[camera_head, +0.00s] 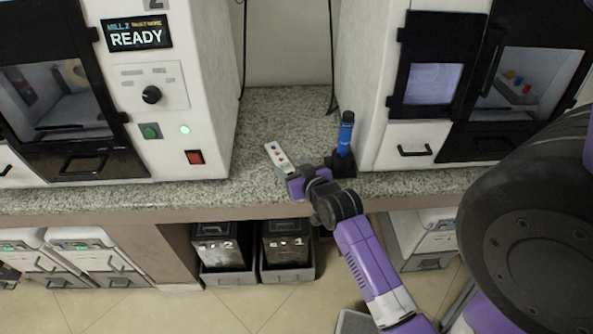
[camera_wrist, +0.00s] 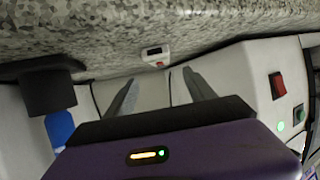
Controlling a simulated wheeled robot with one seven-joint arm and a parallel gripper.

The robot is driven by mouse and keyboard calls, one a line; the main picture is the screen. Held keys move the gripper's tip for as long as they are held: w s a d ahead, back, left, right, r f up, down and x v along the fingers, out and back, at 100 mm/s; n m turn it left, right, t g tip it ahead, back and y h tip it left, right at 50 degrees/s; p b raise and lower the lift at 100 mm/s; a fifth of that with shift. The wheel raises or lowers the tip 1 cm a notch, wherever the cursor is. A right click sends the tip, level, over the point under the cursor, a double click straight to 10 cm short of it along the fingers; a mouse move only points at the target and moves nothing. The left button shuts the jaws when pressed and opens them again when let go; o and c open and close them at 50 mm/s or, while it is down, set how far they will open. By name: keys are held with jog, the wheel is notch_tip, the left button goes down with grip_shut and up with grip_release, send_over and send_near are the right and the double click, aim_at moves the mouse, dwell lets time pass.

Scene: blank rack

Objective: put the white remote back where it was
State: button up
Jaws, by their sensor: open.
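The white remote (camera_head: 276,155), with several coloured buttons, lies on the grey speckled counter between the two white machines. Its near end is close to my gripper (camera_head: 292,176), which partly hides that end in the head view. In the wrist view, the small visible end of the remote (camera_wrist: 155,54) appears between and beyond the two fingertips of my gripper (camera_wrist: 160,77). The fingers are apart, with nothing held between them. Whether a finger touches the remote cannot be told.
A blue cylinder (camera_head: 346,134) stands upright in a black holder (camera_head: 341,166), right of my gripper and beside the right machine (camera_head: 388,140). The left machine (camera_head: 207,80) shows READY. The counter (camera_head: 285,108) behind the remote is clear. Black bins (camera_head: 287,244) stand below.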

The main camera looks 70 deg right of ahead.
jog(key=shift+v, duration=1)
jog(key=shift+s+a, duration=0.15)
jog(key=shift+a, duration=0.15)
jog(key=s+a+n+t+y, duration=0.1)
jog(key=a+n+t+y, duration=0.15)
jog(key=a, duration=1.05)
jog(key=s+a+r+n+t+y, duration=0.1)
jog(key=s+a+r+n+y, duration=0.1)
jog(key=a, duration=0.5)
jog(key=s+a+r+n+y, duration=0.2)
jog(key=s+a+r, duration=0.2)
jog(key=s+a, duration=0.3)
jog(key=s+a+r+n+t+y, duration=0.1)
jog(key=s+a+r+n+y, duration=0.1)
jog(key=a, duration=0.5)
jog(key=shift+s+a+r+t+y, duration=0.4)
jog(key=shift+s+r+y, duration=0.15)
jog(key=shift+s, duration=0.65)
jog(key=shift+n, duration=0.25)
